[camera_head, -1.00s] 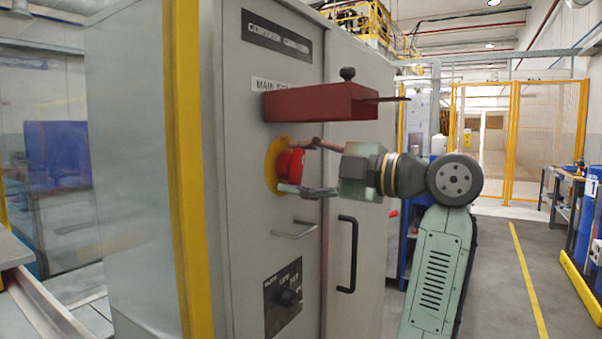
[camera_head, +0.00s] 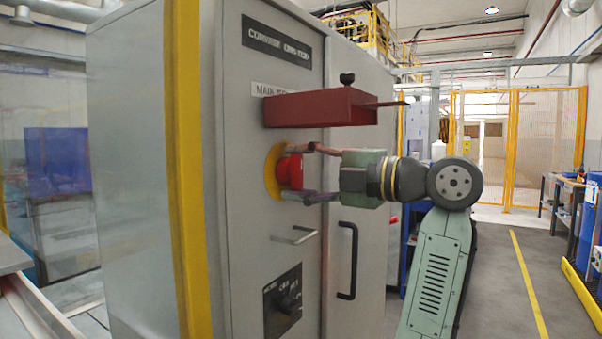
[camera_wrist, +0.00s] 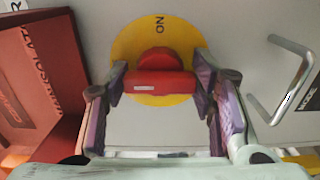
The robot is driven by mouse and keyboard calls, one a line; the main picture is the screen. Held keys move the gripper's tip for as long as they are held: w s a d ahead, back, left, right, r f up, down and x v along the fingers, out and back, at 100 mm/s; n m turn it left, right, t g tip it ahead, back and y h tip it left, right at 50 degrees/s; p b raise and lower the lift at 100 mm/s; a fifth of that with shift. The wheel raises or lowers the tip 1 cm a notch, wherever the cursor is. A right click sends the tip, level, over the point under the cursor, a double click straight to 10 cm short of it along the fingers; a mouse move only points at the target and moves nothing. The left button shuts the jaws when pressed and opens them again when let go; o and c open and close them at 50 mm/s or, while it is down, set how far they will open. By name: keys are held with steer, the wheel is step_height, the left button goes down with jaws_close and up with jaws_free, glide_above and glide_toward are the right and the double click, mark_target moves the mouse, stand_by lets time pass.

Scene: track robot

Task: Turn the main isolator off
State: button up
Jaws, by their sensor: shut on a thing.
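The main isolator is a red knob (camera_head: 291,171) on a yellow disc (camera_head: 272,172), set in the grey cabinet door. My gripper (camera_head: 305,172) reaches in from the right, one finger above the knob and one below. In the wrist view my gripper (camera_wrist: 162,88) has its purple-padded fingers at both ends of the bar, shut on it. Any other disc lettering is hidden.
A dark red box-like hood (camera_head: 320,107) juts out just above the knob. A black door handle (camera_head: 347,260) stands to the right. Open floor (camera_head: 500,270) lies at right.

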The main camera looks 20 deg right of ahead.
steer(key=o, duration=0.8)
steer(key=shift+o, duration=0.2)
steer(key=shift+s+d, duration=0.1)
steer(key=shift+s, duration=0.05)
steer(key=v, duration=1.1)
steer(key=shift+s+d, duration=0.25)
steer(key=shift+s, duration=0.05)
